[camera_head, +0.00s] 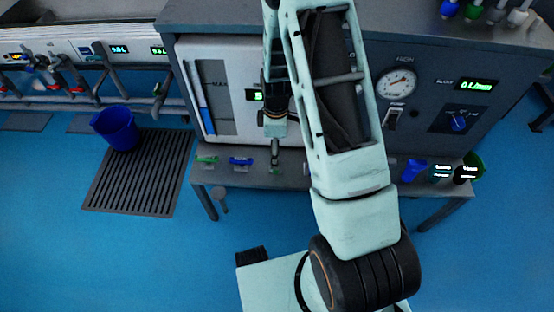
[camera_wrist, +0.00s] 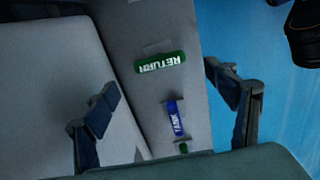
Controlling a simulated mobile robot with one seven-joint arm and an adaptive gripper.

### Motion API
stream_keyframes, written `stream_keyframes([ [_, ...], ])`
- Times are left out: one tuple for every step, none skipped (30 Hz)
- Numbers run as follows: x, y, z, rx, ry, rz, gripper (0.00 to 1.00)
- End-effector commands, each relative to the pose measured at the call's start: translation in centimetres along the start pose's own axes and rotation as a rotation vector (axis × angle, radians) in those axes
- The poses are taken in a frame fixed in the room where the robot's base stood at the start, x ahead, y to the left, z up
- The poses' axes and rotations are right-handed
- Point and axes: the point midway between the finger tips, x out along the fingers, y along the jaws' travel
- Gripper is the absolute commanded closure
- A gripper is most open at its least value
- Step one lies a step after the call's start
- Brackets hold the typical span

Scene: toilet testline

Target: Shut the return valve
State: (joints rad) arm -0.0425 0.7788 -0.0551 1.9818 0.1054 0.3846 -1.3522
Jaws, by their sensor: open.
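The return valve has a green handle (camera_wrist: 160,64) whose RETURN label reads upside down in the wrist view. This handle lies across the narrow grey ledge, while the blue TANK handle (camera_wrist: 174,118) lies along it. My gripper (camera_wrist: 160,82) is open, one finger on each side of the ledge, with the green handle between and slightly beyond the fingertips. I see no contact. In the head view my gripper (camera_head: 275,158) points down over the right end of the handle row and mostly hides the return handle. The blue handle (camera_head: 240,161) is left of it.
Another green handle (camera_head: 206,160) is farthest left on the ledge; its tip shows in the wrist view. A white tank panel (camera_head: 222,85) rises behind. A gauge panel (camera_head: 430,95) is at right. A blue bucket (camera_head: 117,128) stands on a floor grate (camera_head: 135,185). Blue floor in front is clear.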

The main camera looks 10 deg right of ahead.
Motion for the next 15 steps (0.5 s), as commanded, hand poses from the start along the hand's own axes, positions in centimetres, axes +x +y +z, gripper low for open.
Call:
stream_keyframes([
  [1.5, -0.1, 0.0, 0.000, -0.002, -0.002, 0.22],
  [2.1, -0.1, 0.0, -0.001, -0.001, -0.002, 0.22],
  [2.8, -0.1, 0.0, 0.000, -0.002, -0.003, 0.22],
  [3.3, -0.1, 0.0, 0.000, -0.001, -0.003, 0.22],
  [3.8, -0.1, 0.0, 0.001, -0.001, -0.002, 0.22],
  [4.3, -0.1, 0.0, 0.001, -0.001, -0.001, 0.22],
  [4.7, 0.0, 0.0, 0.000, -0.001, -0.001, 0.22],
  [5.0, 0.0, 0.0, 0.000, -0.001, -0.001, 0.22],
  [5.4, 0.0, 0.0, 0.000, -0.001, 0.000, 0.22],
  [5.6, 0.0, 0.0, 0.000, -0.001, 0.000, 0.22],
  [5.8, 0.0, 0.0, 0.001, -0.001, 0.000, 0.22],
  [6.0, 0.0, 0.0, 0.001, 0.000, 0.001, 0.22],
  [6.1, 0.0, 0.0, 0.002, 0.000, 0.001, 0.22],
  [6.2, 0.1, 0.0, 0.002, 0.000, 0.001, 0.22],
  [6.2, 0.1, 0.0, 0.002, 0.000, 0.002, 0.22],
])
